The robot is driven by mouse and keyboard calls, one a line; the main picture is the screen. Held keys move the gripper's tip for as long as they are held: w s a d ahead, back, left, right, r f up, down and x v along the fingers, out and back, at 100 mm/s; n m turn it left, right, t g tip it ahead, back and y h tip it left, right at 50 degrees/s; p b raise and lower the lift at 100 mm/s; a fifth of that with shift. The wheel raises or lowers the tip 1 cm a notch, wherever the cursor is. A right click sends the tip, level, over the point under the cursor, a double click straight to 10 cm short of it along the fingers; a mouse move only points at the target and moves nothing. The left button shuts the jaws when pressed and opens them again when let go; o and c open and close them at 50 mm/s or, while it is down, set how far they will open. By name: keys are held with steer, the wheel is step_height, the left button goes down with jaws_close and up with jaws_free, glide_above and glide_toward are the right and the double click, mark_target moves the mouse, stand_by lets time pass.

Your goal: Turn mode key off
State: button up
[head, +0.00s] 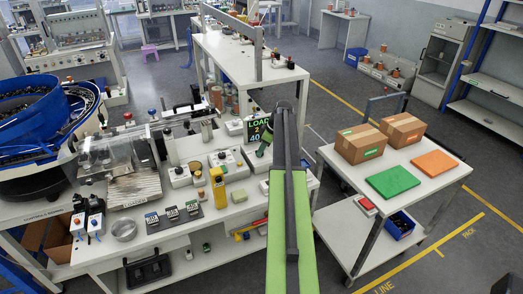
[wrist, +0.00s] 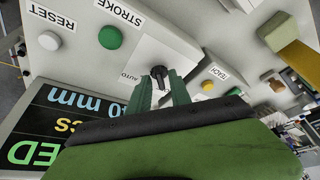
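The mode key (wrist: 159,73) is a small black key switch on a pale control box, with an AUTO label to its left in the wrist view. My gripper (wrist: 162,82) has its two green fingers reaching toward it, one on each side of the key. The fingers are apart, with a gap between them, and I cannot see them touching the key. In the head view my gripper (head: 262,148) is over the back right of the white bench, beside the display. The key cannot be made out there.
A white button (wrist: 49,41) by RESET and a green button (wrist: 111,37) by STROKE sit left of the key. A yellow button (wrist: 208,87) sits to its right, by a label. The lit display (head: 258,130) stands close to my gripper. A yellow device (head: 217,188) stands on the bench.

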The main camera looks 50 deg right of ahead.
steer(key=shift+o, duration=0.2)
steer(key=shift+r, duration=0.25)
steer(key=p+v, duration=1.6)
steer(key=v, duration=0.1)
steer(key=shift+f, duration=0.15)
